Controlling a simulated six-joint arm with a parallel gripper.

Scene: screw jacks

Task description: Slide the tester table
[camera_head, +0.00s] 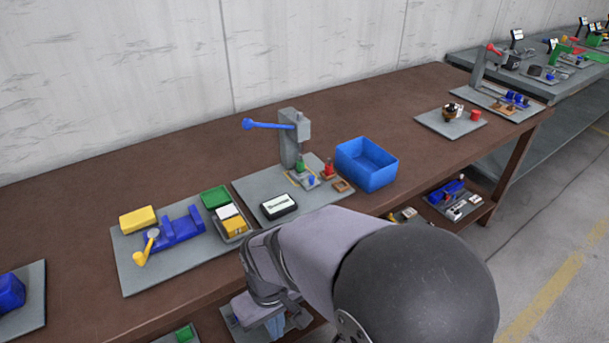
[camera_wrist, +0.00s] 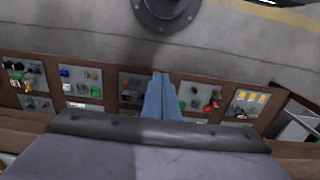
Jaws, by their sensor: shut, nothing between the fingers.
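The tester is a grey press (camera_head: 290,138) with a blue lever (camera_head: 266,125) pointing left, on a grey board on the brown workbench. At its foot is a small table with yellow edging (camera_head: 294,180), and a green part (camera_head: 300,163) stands there under the press head. Small blue and red parts sit close by; which of them rest on the table I cannot tell. My gripper (camera_head: 274,326) hangs in front of the bench, lower in the picture and apart from the tester. In the wrist view my gripper (camera_wrist: 160,78) has its fingers together, with nothing between them.
A blue bin (camera_head: 366,164) stands right of the tester, and a black-framed display (camera_head: 278,206) lies in front. A board at left holds a blue cradle (camera_head: 174,231), yellow block (camera_head: 138,219) and green tray (camera_head: 214,197). Lower-shelf boards (camera_head: 455,200) hold parts. My arm covers part of the front edge.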

